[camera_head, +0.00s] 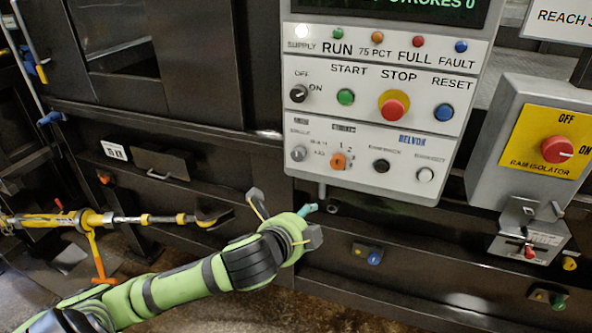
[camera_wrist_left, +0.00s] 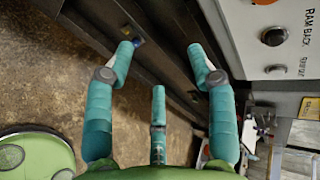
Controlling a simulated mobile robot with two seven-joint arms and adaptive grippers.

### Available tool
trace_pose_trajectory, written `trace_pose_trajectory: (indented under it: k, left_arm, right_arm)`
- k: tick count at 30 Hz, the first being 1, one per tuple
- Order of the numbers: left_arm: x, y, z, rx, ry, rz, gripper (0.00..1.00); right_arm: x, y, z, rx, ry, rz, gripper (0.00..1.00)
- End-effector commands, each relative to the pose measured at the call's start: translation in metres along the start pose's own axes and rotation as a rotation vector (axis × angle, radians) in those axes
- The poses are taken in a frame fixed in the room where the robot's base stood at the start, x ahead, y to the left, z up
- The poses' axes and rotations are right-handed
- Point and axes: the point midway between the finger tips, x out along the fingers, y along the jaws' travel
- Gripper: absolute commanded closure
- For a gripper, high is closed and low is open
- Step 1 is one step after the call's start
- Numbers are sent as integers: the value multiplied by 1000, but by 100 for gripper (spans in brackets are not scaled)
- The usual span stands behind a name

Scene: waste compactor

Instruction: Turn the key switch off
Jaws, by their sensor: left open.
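The grey control panel (camera_head: 440,152) stands at the upper middle of the head view. A small dark round switch (camera_head: 298,93) with OFF and ON beside it sits at its left edge and looks like the key switch. Its exact turn position is too small to tell. My left gripper (camera_head: 290,214) is below the panel's lower left corner, apart from the switch, with its fingers spread and empty. In the left wrist view the teal fingers (camera_wrist_left: 162,65) are open with nothing between them. My right gripper is not in view.
The panel also carries a green START button (camera_head: 345,97), a red STOP button (camera_head: 393,106) and an orange selector (camera_head: 339,161). A ram isolator box (camera_head: 487,150) stands right. A yellow tool (camera_head: 60,219) lies left. A dark beam (camera_head: 430,275) runs below.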

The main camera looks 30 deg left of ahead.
Motion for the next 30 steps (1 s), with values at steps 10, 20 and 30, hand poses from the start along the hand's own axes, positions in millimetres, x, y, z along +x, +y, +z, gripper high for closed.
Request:
trace_pose_trajectory:
  k: [10, 20, 30]
  left_arm:
    - [-50, -180, 82, 901, -302, -343, 44]
    - [-52, -215, 102, 1041, -384, -363, 44]
    - [-11, -236, 108, 1039, -385, -363, 44]
  right_arm:
    - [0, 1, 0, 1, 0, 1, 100]
    - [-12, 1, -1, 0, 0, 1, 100]
    - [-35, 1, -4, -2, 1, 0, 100]
